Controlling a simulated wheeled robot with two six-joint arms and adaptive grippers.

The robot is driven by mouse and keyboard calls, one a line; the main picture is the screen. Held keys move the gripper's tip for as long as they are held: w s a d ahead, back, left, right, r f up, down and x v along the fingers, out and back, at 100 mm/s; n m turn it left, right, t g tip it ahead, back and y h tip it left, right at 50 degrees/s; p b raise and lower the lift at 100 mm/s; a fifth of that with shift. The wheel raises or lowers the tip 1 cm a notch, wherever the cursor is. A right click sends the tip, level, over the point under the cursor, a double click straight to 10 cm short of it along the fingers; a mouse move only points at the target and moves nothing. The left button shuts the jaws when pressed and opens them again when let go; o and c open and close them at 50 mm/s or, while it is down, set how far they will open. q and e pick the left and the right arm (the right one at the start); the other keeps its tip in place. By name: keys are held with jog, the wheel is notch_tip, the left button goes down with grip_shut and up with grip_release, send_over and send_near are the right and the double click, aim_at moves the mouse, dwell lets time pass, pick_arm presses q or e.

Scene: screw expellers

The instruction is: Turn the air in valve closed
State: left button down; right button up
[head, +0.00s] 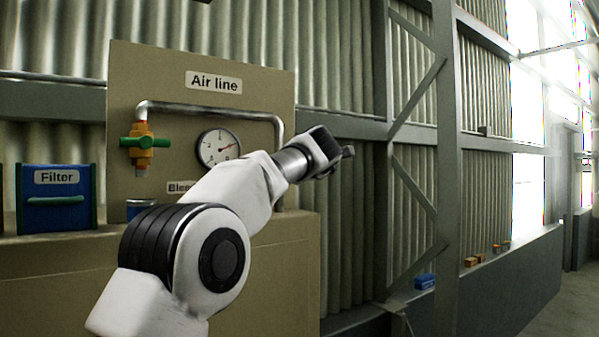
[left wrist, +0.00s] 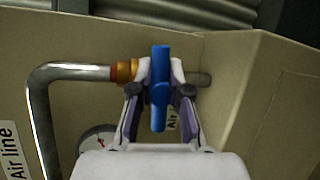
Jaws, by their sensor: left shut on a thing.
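The air in valve shows in the left wrist view, with a brass body (left wrist: 124,70) on a grey pipe and a blue handle (left wrist: 160,60). The handle stands upright in that picture, across the line of the pipe. My left gripper (left wrist: 161,88) has a finger on each side of the handle and is shut on it. A label reading "Air" (left wrist: 172,122) is partly hidden behind the gripper. In the head view my left arm reaches to the right side of the panel, and the blue handle is hidden there. My right gripper is in neither view.
The Air line panel (head: 240,60) carries a bent pipe (head: 200,107), a round gauge (head: 218,148) and a second valve with a green handle (head: 145,142). A blue Filter box (head: 57,215) stands on the ledge at left. The floor at far right looks clear.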

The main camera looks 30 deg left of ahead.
pick_arm(q)
jog(key=shift+a+f+m+g, duration=0.1)
jog(key=shift+f+m+g, duration=0.1)
jog(key=shift+m+g, duration=0.15)
jog(key=shift+m, duration=0.25)
